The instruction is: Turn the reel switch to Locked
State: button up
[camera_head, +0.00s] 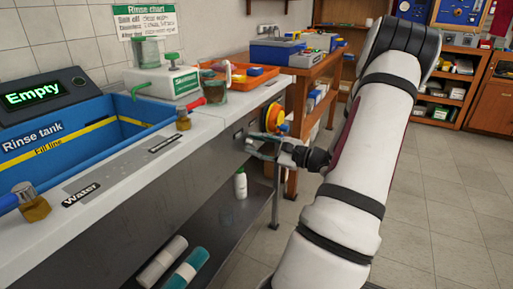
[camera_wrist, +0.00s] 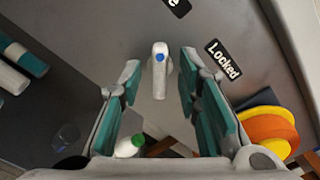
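The reel switch (camera_wrist: 160,72) is a pale grey lever with a blue dot near one end, on the grey bench front. In the wrist view it lies between the fingertips of my open gripper, with gaps showing on both sides. A black "Locked" label (camera_wrist: 222,59) is to its upper right. Another label (camera_wrist: 176,5), cut off at the top edge, shows only a final "e". The lever points at neither label clearly. In the head view my gripper (camera_head: 256,147) is at the bench front, just below the orange and yellow reel (camera_head: 273,117); the switch is not clearly visible there.
The reel also shows at the right of the wrist view (camera_wrist: 268,130). The blue rinse tank (camera_head: 70,135) is on the bench top. Open floor lies to the right.

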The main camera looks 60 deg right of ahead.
grip_shut()
jog(key=shift+r+m+p, duration=0.1)
jog(key=shift+m+p, duration=0.3)
jog(key=shift+p, duration=0.3)
jog(key=m+p, duration=0.2)
jog(key=p, duration=0.1)
jog(key=m+p, duration=0.4)
jog(key=p, duration=0.1)
jog(key=shift+a+m+p, duration=0.1)
jog(key=shift+m+p, duration=0.25)
jog(key=shift+m, duration=0.05)
jog(key=m+p, duration=0.8)
jog(key=m, duration=0.2)
jog(key=shift+a+f+m, duration=0.1)
jog(key=shift+f+m, duration=0.1)
jog(key=shift+m, duration=0.2)
